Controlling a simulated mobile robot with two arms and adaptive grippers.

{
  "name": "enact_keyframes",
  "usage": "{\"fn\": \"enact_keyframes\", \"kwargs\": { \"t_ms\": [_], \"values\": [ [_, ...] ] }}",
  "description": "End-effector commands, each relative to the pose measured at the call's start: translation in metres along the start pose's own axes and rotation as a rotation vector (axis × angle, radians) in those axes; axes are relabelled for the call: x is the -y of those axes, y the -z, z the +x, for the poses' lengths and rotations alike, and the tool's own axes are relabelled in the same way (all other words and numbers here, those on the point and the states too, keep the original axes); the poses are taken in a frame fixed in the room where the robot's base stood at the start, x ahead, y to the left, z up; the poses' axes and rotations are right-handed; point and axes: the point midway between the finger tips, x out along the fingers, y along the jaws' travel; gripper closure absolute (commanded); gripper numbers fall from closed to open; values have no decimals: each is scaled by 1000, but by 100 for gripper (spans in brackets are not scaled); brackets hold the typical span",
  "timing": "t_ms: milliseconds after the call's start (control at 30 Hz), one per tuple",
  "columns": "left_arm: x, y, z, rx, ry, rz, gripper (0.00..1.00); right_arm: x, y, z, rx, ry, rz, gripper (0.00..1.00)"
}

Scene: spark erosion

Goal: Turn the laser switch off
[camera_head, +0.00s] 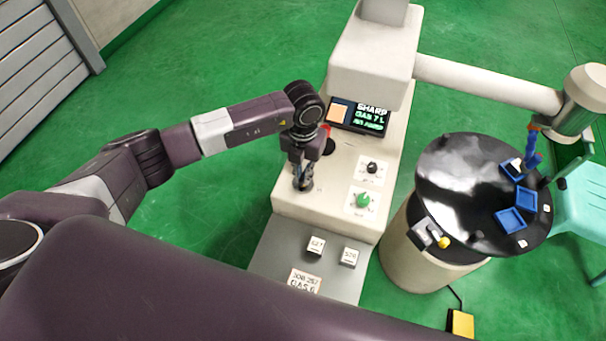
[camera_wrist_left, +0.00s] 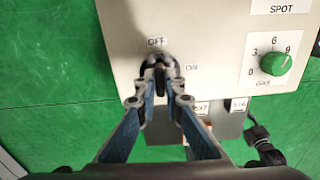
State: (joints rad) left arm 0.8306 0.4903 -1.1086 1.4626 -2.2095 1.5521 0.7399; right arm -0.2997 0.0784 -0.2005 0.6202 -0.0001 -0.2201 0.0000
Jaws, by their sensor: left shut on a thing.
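The laser switch is a dark knob (camera_wrist_left: 159,62) on the cream machine panel, with an "OFF" label (camera_wrist_left: 156,41) above it and an "ON" label (camera_wrist_left: 192,67) to its right in the left wrist view. My left gripper (camera_wrist_left: 160,72) is shut on it, with the fingertips down at the panel. In the head view my left gripper (camera_head: 302,184) points down at the left part of the cream machine (camera_head: 325,208). The fingers cover most of the knob, so I cannot tell which label it points to. My right gripper is not in view.
A green dial (camera_head: 363,201) and a black knob (camera_head: 372,168) sit to the right of the switch. A small display (camera_head: 370,120) stands behind. Two white blocks (camera_head: 316,244) are on the grey front ledge. A round black table (camera_head: 440,170) with blue trays (camera_head: 510,220) is at right.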

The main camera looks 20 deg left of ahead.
Motion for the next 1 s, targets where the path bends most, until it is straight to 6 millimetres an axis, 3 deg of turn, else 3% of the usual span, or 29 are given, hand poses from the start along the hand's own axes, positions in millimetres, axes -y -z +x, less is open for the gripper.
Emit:
{"fn": "enact_keyframes", "kwargs": {
  "t_ms": [667,700,833,1000],
  "values": [
    [0,-2,-2,4,1,-69,100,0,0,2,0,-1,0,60],
    [0,-2,-2,4,1,-69,90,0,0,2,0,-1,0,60],
    [0,-2,-2,3,1,-68,76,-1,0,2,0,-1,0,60],
    [0,-1,-1,2,0,-67,74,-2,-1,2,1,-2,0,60]
  ]
}}
